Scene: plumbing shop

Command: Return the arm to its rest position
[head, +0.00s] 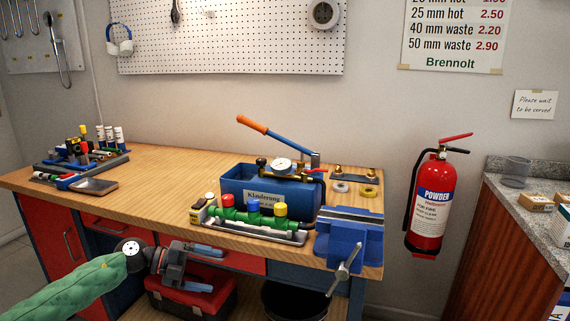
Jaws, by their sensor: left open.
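My left arm comes in from the lower left in a green sleeve. My left gripper (205,268) is open and empty, its two fingers pointing right. It shows in front of the workbench (170,185), below the level of its top. My right gripper is not in view.
On the bench stand a blue pump box (236,184) with an orange-handled lever, a green pipe manifold (240,217) and a blue vise (345,240). A tool tray (100,163) is at the left. A red toolbox (205,303) and black bucket (295,302) sit below. A fire extinguisher (430,205) hangs right.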

